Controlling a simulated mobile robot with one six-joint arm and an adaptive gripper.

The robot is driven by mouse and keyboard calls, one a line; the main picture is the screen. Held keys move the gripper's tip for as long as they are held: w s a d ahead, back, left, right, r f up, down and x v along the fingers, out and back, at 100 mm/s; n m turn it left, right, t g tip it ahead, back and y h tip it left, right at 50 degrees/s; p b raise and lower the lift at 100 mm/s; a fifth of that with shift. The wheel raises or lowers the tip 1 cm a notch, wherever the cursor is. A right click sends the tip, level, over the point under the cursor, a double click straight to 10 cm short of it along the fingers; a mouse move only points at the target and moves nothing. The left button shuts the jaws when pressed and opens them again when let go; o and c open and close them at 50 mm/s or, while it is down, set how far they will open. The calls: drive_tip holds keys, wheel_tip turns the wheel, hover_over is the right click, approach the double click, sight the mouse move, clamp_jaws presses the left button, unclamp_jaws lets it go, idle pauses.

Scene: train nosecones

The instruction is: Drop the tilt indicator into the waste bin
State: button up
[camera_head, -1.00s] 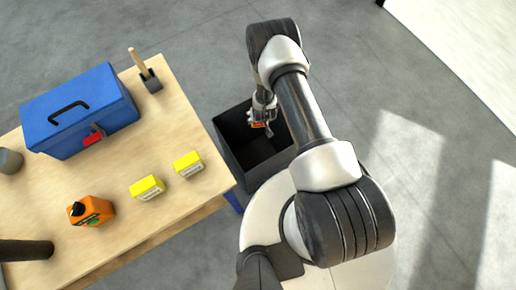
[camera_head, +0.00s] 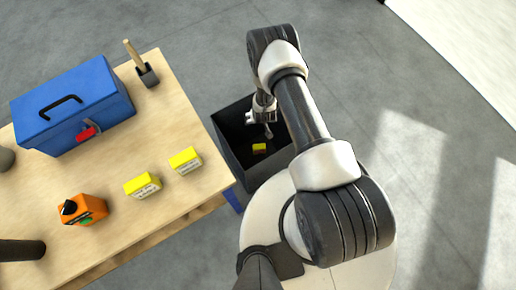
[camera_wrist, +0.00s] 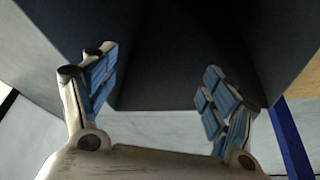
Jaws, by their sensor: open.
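The tilt indicator (camera_head: 259,148), a small yellow and red piece, shows inside the dark waste bin (camera_head: 230,160), below my gripper and apart from it. I cannot tell whether it rests on the bin's floor. My gripper (camera_head: 260,127) is over the bin, pointing down, open and empty. In the wrist view its blue-padded fingers (camera_wrist: 158,95) stand wide apart, with the dark bin walls (camera_wrist: 190,50) around and beyond them. The tilt indicator is not visible in the wrist view.
A wooden table (camera_head: 110,165) stands left of the bin. Grey floor lies clear behind the bin.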

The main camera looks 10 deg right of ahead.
drive_tip(key=shift+o, duration=0.2)
drive_tip(key=shift+r, duration=0.1)
drive_tip(key=v, duration=1.2)
